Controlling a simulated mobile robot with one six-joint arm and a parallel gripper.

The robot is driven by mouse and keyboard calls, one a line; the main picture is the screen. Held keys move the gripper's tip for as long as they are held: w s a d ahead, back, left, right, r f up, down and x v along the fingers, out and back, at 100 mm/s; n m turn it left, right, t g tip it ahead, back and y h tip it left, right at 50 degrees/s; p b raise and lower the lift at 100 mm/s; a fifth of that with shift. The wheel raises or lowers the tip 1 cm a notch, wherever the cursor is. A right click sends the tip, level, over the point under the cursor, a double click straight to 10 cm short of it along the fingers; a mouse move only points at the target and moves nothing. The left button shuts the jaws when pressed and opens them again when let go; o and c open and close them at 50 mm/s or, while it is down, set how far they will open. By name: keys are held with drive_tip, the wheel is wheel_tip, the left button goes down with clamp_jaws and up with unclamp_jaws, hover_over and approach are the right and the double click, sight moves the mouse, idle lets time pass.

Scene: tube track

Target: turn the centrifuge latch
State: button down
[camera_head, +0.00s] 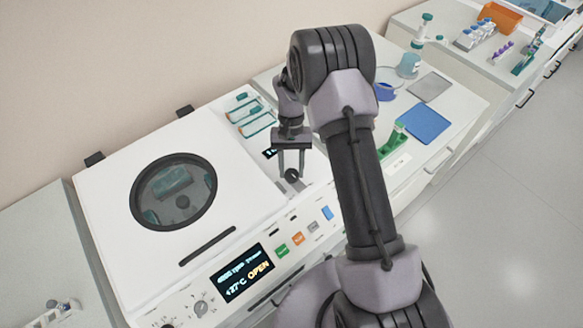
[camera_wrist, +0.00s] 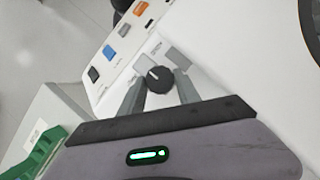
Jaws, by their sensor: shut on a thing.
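The centrifuge (camera_head: 120,185) is a white box with a round window in its lid, and the lid is down. My gripper (camera_head: 291,168) points down over the knob. In the wrist view its two grey fingers (camera_wrist: 161,90) are shut on the knob, one on each side.
Coloured buttons (camera_head: 298,238) line the centrifuge's front panel, near the display. Teal-edged racks (camera_head: 250,115) lie behind the gripper. To the right are a blue mat (camera_head: 423,124), a grey mat (camera_head: 428,87) and a green rack (camera_head: 393,138). The floor at right is clear.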

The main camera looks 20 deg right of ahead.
drive_tip(key=c, duration=0.9)
unclamp_jaws()
drive_tip(key=shift+o, duration=0.2)
drive_tip(key=p+v, duration=0.3)
drive_tip(key=v, duration=1.4)
drive_tip(key=shift+w+r, duration=0.15)
